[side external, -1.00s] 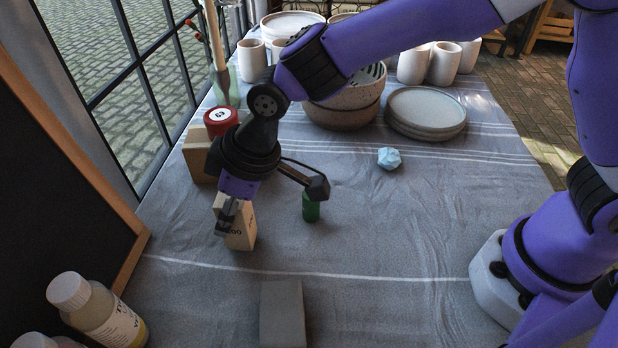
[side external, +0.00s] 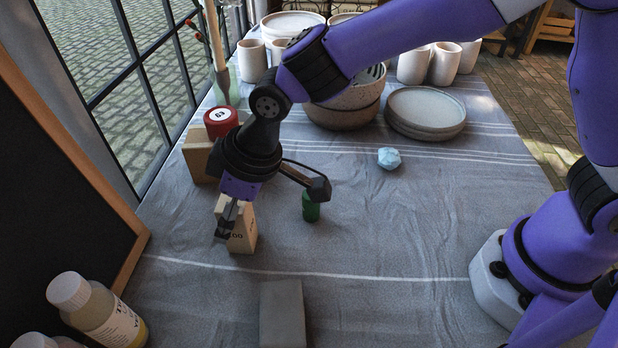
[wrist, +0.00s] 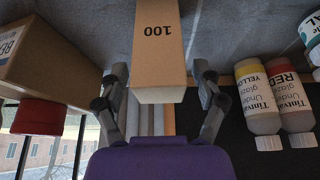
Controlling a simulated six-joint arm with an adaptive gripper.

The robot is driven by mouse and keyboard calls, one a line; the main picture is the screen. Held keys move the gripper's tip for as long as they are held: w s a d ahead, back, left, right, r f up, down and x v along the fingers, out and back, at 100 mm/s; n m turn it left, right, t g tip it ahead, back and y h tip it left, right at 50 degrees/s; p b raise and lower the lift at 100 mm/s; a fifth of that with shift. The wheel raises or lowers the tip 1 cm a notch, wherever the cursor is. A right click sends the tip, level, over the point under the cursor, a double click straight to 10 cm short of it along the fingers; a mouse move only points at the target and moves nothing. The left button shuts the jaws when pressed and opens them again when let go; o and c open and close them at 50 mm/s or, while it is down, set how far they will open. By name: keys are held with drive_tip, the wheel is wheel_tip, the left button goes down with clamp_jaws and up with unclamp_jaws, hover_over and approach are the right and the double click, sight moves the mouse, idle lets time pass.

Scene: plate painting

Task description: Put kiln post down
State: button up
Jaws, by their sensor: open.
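The kiln post (side external: 243,240) is a pale tan block marked "100". It stands upright on the grey cloth at the left of the side external view. In the wrist view the kiln post (wrist: 160,55) sits between my open fingers, with a gap visible on each side. My gripper (side external: 228,222) is low at the top of the post, and part of the post is hidden behind it. In the wrist view my gripper (wrist: 160,85) has its fingers spread either side of the post.
A cardboard box (side external: 199,155) with a red-topped jar (side external: 220,121) stands close behind my gripper. A green bottle (side external: 311,207) is to the right. A grey block (side external: 282,315) lies in front. Glaze bottles (side external: 98,310) stand front left.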

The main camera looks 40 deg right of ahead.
drive_tip(key=v, duration=1.1)
drive_tip(key=s+d+m+t+h, duration=0.1)
drive_tip(key=s+d+m, duration=0.3)
drive_tip(key=d, duration=0.7)
drive_tip(key=s+d+r+m+t+h, duration=0.1)
drive_tip(key=s+d+m, duration=0.4)
drive_tip(key=d, duration=0.7)
drive_tip(key=shift+s+d+r+h, duration=0.15)
drive_tip(key=shift+s+r+h, duration=0.15)
drive_tip(key=shift+h, duration=0.3)
